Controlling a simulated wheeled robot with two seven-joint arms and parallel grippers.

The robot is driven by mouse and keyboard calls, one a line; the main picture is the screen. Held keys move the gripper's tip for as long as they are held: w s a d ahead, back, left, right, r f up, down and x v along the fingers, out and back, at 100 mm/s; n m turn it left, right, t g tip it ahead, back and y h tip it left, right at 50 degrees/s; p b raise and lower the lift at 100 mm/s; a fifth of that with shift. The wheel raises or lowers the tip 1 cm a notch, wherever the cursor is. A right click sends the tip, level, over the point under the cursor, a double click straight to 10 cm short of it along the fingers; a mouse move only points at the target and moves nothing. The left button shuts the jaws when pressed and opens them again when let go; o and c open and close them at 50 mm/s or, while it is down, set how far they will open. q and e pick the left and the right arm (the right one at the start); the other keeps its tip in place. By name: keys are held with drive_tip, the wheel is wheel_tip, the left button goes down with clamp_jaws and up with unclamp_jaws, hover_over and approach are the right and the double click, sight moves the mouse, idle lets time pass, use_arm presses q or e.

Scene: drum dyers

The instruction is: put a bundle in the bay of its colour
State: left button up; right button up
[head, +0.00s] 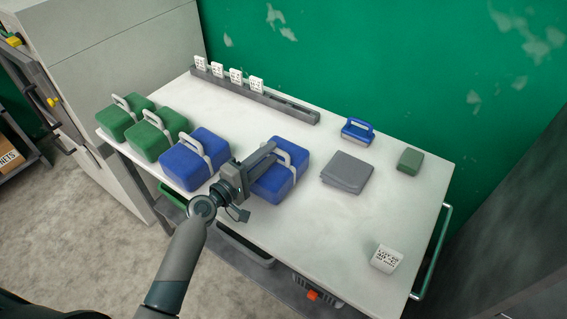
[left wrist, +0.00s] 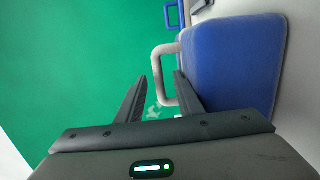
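Two green bundles (head: 119,123) (head: 152,142) and two blue bundles (head: 188,165) (head: 279,183) with pale handles stand in a row along the table's front left. My left gripper (head: 268,156) is at the handle of the rightmost blue bundle. In the left wrist view its fingers (left wrist: 161,80) are apart, with the pale handle (left wrist: 157,70) showing between the tips and the blue bundle (left wrist: 235,65) to the right. I cannot tell whether a finger touches the handle. My right gripper is not in view. No colour-marked bay can be clearly made out.
A grey rail (head: 265,97) with several white cards runs along the table's back.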

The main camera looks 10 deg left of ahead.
use_arm(q)
drive_tip(key=shift+w, duration=0.1)
drive_tip(key=shift+r, duration=0.1)
drive_tip(key=c, duration=0.5)
clamp_jaws()
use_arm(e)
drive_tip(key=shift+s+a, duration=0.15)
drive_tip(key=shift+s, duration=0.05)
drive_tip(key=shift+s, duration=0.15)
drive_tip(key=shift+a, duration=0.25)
